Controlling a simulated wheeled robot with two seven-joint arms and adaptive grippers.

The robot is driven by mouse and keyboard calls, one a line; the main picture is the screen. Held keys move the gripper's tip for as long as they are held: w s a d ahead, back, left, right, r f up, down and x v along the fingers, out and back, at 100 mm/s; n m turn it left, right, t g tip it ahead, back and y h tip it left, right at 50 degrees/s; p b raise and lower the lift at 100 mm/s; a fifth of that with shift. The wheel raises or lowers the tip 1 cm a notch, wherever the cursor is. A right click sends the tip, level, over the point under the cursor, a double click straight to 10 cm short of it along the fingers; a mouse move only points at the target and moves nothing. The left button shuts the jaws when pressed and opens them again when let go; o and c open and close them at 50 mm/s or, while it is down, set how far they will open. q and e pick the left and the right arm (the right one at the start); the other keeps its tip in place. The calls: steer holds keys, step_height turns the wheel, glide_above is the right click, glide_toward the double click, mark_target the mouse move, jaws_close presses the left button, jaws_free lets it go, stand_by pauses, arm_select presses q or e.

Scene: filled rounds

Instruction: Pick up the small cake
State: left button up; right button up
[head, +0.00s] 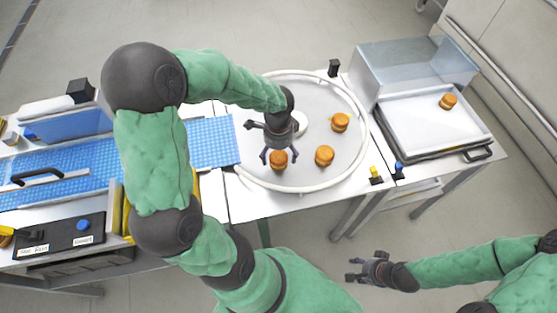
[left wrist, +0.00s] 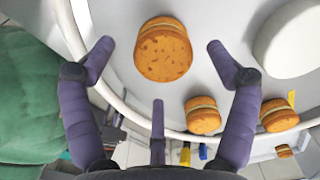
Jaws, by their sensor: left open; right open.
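Several small round orange-brown cakes with a pale filling are in view. One cake (head: 278,159) lies on the round white turntable (head: 262,178), just below my left gripper (head: 272,152) in the head view. In the left wrist view this cake (left wrist: 163,52) lies ahead, between the spread fingers of my left gripper (left wrist: 160,65). The gripper is open and empty. Two more cakes, one (head: 340,122) further back and one (head: 324,156) to the right, lie on the turntable. Another cake (head: 448,101) sits on the white tray (head: 420,125). My right gripper (head: 352,272) is open and empty, beyond the table's front edge.
A white round hub (head: 300,122) stands on the turntable behind my left gripper. A blue conveyor belt (head: 212,142) ends at the turntable's left. A clear-walled box (head: 410,68) stands behind the tray. A control panel (head: 65,238) is at the lower left.

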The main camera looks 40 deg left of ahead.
mark_target(278, 156)
arm_select(q)
step_height(278, 156, down, 4)
steer(key=shift+w+a+r+b, duration=0.15)
steer(key=shift+r+b, duration=0.1)
steer(key=shift+b, duration=0.2)
steer(key=c, duration=0.9)
steer(key=shift+o, duration=0.2)
steer(key=shift+r, duration=0.15)
